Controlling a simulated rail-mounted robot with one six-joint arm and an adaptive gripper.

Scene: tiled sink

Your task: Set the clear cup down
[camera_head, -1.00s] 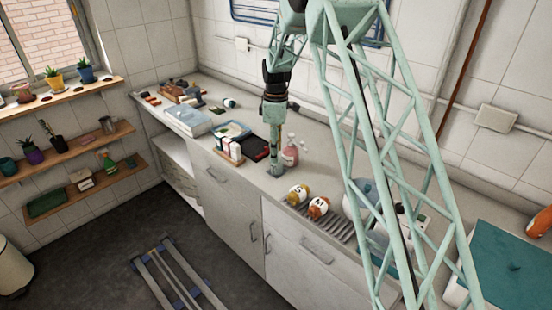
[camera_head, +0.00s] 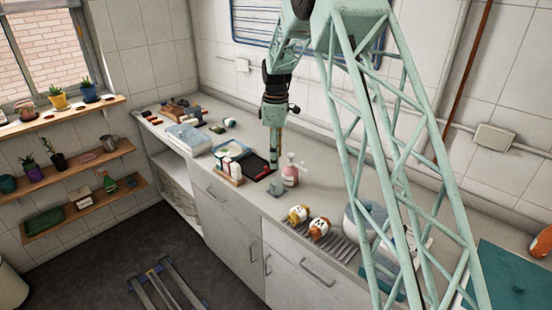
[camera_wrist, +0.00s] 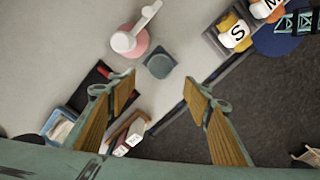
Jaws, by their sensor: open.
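The clear cup (camera_head: 275,190) stands upright on the counter near its front edge, left of the pink bottle. In the wrist view the cup (camera_wrist: 160,66) appears as a small grey-green rounded square, just beyond the fingertips. My gripper (camera_head: 273,166) points down above and slightly behind the cup in the head view. In the wrist view my gripper (camera_wrist: 160,88) has its two wood-lined fingers spread apart with nothing between them.
A pink bottle (camera_head: 290,175) with a white top stands close to the cup. A black tray (camera_head: 256,168) and white bottles (camera_head: 231,168) are at left. Two orange-and-white jars (camera_head: 309,220) lie on a ribbed rack at right. The counter edge is close.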

